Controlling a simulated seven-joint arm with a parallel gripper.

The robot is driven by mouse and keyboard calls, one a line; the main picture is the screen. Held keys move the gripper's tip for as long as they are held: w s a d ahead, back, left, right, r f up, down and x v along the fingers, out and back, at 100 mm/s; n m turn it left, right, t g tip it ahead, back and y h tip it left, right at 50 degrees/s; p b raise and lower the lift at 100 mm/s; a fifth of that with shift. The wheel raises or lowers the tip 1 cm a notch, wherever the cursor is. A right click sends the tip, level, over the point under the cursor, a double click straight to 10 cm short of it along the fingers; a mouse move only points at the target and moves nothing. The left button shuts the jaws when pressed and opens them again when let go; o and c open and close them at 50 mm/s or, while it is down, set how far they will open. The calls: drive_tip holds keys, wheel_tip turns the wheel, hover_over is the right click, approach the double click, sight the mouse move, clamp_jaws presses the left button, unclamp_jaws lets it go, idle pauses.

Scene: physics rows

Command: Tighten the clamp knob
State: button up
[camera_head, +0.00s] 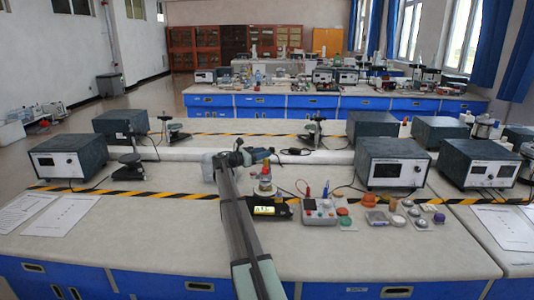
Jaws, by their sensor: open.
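My arm reaches from the bottom centre over the bench, and my gripper (256,155) is at its far end, small in the view. It is open, and I see nothing held in it. A small stand with a glass vessel (265,182) is just right of my forearm, below the gripper in the picture. A dark unit with a lit yellow display (264,210) sits at its foot. I cannot pick out the clamp knob for certain. It is too small to tell or is hidden by my arm.
A control panel with coloured knobs (320,211) and several small round parts (416,214) lie to the right. Box instruments stand at left (68,157) and right (392,163). Paper sheets (62,215) lie at left. The front bench top (150,245) is clear.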

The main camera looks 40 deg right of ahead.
drive_tip(key=shift+s+d, duration=0.15)
drive_tip(key=shift+d, duration=0.55)
drive_tip(key=shift+s+d, duration=0.1)
drive_tip(key=shift+d, duration=0.55)
drive_tip(key=shift+c, duration=0.3)
drive_tip(key=c, duration=0.6)
